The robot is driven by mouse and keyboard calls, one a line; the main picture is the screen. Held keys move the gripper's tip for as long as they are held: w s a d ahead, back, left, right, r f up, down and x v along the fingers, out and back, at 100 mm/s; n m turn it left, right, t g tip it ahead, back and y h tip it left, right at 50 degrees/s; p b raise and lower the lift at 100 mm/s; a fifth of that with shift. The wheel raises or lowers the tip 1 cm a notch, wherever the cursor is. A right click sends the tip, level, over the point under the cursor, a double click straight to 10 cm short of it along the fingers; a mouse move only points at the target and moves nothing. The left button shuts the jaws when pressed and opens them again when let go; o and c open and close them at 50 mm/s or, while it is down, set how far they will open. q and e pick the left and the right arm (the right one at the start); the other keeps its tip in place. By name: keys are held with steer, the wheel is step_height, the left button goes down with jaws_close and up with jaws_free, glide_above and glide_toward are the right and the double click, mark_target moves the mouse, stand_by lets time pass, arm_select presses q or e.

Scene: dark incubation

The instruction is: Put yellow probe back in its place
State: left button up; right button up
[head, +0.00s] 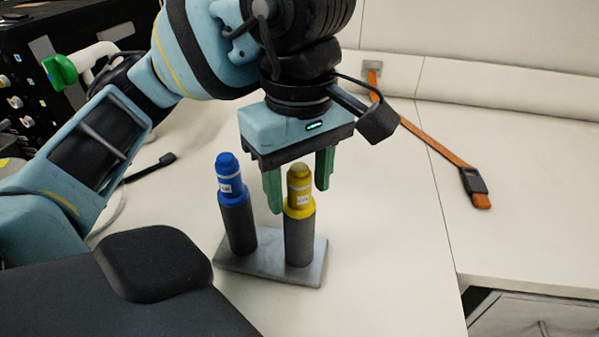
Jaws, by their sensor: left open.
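The yellow probe (299,195) stands upright in the right dark holder tube (299,240) of a small metal stand (268,266). A blue probe (230,180) stands in the left tube of the same stand. My left gripper (298,196) is open, pointing down, with its green fingers on either side of the yellow probe's upper part. I cannot tell whether the fingers touch the probe. The lower part of the yellow probe is hidden inside its tube. My right gripper is not in view.
The stand rests on a white tabletop (390,240), clear to its right. An orange strap (430,139) with a dark buckle lies at the back right. A black equipment panel with a green-handled connector (62,72) is at the upper left.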

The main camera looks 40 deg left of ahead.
mark_target(300, 167)
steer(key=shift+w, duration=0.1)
arm_select(q)
step_height(300, 167, up, 4)
steer(key=shift+f+p, duration=0.15)
steer(key=shift+p, duration=0.4)
step_height(300, 167, up, 3)
steer(key=shift+f+p, duration=0.2)
steer(key=shift+p, duration=0.15)
steer(key=shift+r, duration=0.75)
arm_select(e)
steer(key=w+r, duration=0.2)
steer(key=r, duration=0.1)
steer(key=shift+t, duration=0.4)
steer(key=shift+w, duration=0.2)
